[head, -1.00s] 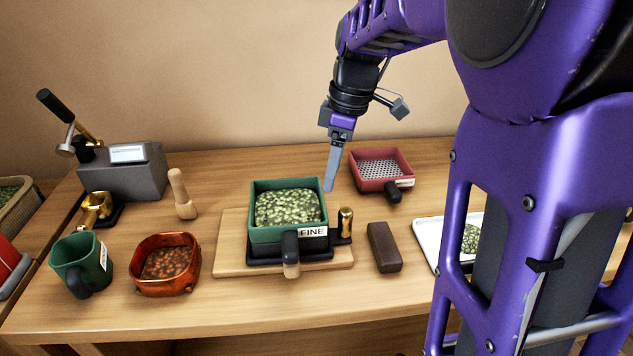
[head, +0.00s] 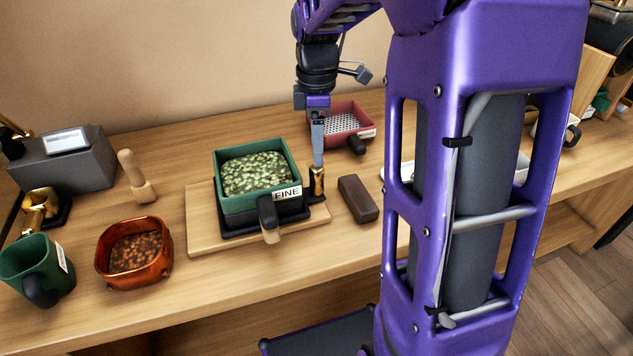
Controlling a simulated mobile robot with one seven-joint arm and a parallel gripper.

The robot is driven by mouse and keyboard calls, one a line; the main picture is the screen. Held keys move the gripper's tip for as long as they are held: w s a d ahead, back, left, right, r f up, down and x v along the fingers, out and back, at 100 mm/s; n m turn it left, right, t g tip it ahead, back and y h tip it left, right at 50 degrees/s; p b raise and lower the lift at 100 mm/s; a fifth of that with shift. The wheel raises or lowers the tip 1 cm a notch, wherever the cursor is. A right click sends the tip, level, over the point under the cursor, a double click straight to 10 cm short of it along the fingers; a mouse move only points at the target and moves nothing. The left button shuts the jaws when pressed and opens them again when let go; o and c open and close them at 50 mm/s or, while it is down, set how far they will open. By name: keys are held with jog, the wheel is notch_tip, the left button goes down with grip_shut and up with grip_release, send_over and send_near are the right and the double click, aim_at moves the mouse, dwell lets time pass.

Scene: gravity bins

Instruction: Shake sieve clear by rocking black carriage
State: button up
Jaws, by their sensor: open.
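The green square sieve (head: 227,205) with a FINE label holds mottled green beans. It sits on the black carriage (head: 238,230), which rests on a wooden board (head: 204,220). A dark handle with a wooden tip sticks out at the sieve's front. An upright brass knob (head: 317,184) stands at the carriage's right side. My gripper (head: 318,163) points down with open jaws at the top of the knob. Whether the fingers are around the knob or just above or behind it, I cannot tell. The sieve's mesh is hidden by the beans.
A brown block (head: 358,199) lies right of the board. A red perforated sieve (head: 352,106) stands behind. A copper bowl of brown beans (head: 158,272), a green mug (head: 35,266) and a wooden tamper (head: 134,172) stand left. My arm hides part of a white tray.

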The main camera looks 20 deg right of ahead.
aim_at(316, 179)
notch_tip(316, 179, down, 10)
jog(key=shift+b, duration=0.8)
jog(key=shift+c, duration=0.2)
grip_shut()
jog(key=shift+a+r, duration=0.1)
jog(key=shift+a, duration=0.05)
dwell(0.6)
